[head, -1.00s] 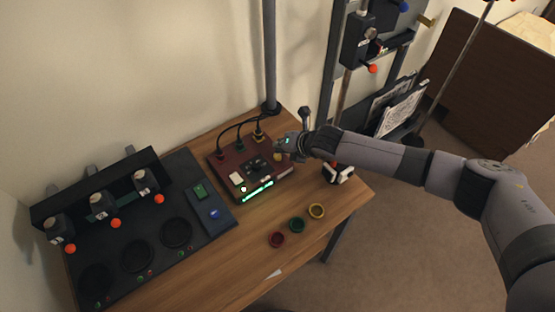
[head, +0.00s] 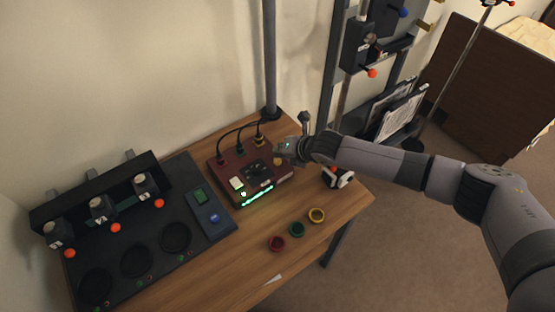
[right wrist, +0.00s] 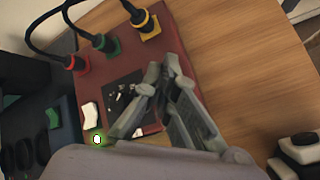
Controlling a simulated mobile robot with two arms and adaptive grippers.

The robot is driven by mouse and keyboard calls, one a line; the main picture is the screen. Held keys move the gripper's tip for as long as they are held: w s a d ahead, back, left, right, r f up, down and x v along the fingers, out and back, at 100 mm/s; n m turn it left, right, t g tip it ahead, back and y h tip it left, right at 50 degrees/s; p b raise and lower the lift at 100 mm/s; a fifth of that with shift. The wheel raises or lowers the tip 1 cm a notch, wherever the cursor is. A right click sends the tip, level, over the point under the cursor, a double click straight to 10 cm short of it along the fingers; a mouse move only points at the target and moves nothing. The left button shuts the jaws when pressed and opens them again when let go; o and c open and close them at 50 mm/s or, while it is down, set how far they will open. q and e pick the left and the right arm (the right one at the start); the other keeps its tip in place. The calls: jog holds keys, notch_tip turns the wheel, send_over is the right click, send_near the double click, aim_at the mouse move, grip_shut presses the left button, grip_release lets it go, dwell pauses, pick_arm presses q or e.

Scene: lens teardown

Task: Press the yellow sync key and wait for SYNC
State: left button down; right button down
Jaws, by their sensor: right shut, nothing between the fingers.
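The dark red box (head: 225,172) sits at the back of the wooden table, with a dark panel (head: 256,170) on top and a lit green strip (head: 258,195) along its front. A small yellow spot, seemingly the yellow key (head: 278,161), shows at its right side, just below my right fingers. My right gripper (head: 281,150) is shut and empty, over the box's right part. In the right wrist view its fingers (right wrist: 160,75) hide part of the box (right wrist: 107,70); the yellow key cannot be made out there. No SYNC text is legible. My left gripper is not in view.
Red, green and yellow plugs with black cables stand along the box's back; the yellow plug (right wrist: 147,25) is nearest my fingers. Small red (head: 277,243), green (head: 297,229) and yellow (head: 317,215) rings lie in front. A black-and-white object (head: 340,178) stands right of the box.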

aim_at(280, 160)
jog(key=shift+f, duration=0.1)
dwell(0.3)
jog(key=shift+f, duration=0.35)
jog(key=shift+f+b, duration=0.45)
jog(key=shift+b, duration=0.1)
dwell(0.4)
jog(key=shift+r, duration=0.1)
jog(key=shift+r+p, duration=0.8)
notch_tip(280, 160, up, 5)
jog(key=p, duration=0.4)
dwell(0.5)
